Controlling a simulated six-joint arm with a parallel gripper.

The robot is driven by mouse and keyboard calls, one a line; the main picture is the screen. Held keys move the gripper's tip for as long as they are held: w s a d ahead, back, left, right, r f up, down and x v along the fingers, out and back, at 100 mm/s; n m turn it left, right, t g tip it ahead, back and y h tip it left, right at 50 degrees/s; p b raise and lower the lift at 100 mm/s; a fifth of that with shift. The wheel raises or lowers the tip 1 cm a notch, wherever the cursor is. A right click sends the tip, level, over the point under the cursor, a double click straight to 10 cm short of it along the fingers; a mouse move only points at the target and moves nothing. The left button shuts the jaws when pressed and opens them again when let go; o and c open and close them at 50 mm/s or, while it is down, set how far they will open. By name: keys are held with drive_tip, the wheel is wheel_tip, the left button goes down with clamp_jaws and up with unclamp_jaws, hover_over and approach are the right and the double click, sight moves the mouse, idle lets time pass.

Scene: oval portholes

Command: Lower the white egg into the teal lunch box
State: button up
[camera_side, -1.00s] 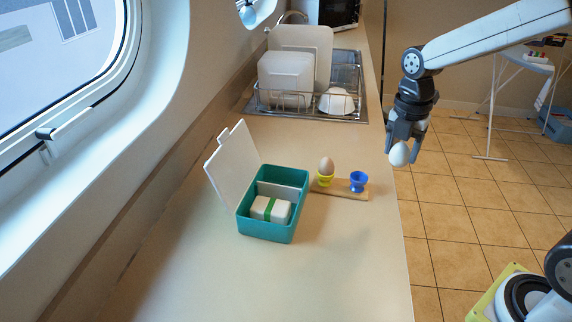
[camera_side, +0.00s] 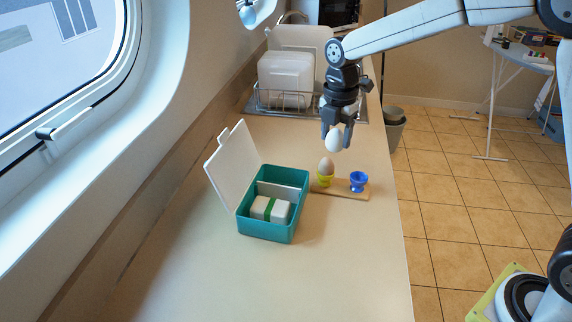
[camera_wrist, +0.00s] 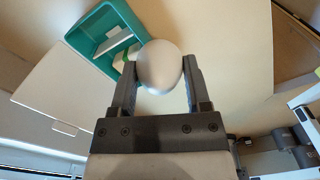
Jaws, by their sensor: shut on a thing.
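The white egg (camera_side: 335,140) is held between the fingers of my gripper (camera_side: 336,130), in the air above and behind the egg-cup board. In the wrist view the egg (camera_wrist: 160,67) sits between the two fingertips of my gripper (camera_wrist: 160,75). The teal lunch box (camera_side: 266,229) stands open on the counter, left of and nearer than the egg, its white lid (camera_side: 232,168) tilted up on the left. A divider splits the box. The near compartment holds a white block with a green band (camera_side: 271,209). The wrist view shows the box (camera_wrist: 100,20) at upper left.
A wooden board (camera_side: 342,190) right of the box carries a yellow cup (camera_side: 325,181) with a brown egg (camera_side: 326,165) and an empty-looking blue cup (camera_side: 358,181). A dish rack (camera_side: 285,100) stands behind. The near counter is clear.

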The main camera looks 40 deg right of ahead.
drive_tip(key=w+a+f, duration=0.6)
drive_tip(key=w, duration=0.5)
drive_tip(key=shift+a+f, duration=0.2)
drive_tip(key=shift+f, duration=0.05)
drive_tip(key=shift+s+f, duration=0.1)
idle(0.7)
drive_tip(key=shift+f, duration=2.35)
drive_tip(key=shift+f, duration=2)
idle(1.5)
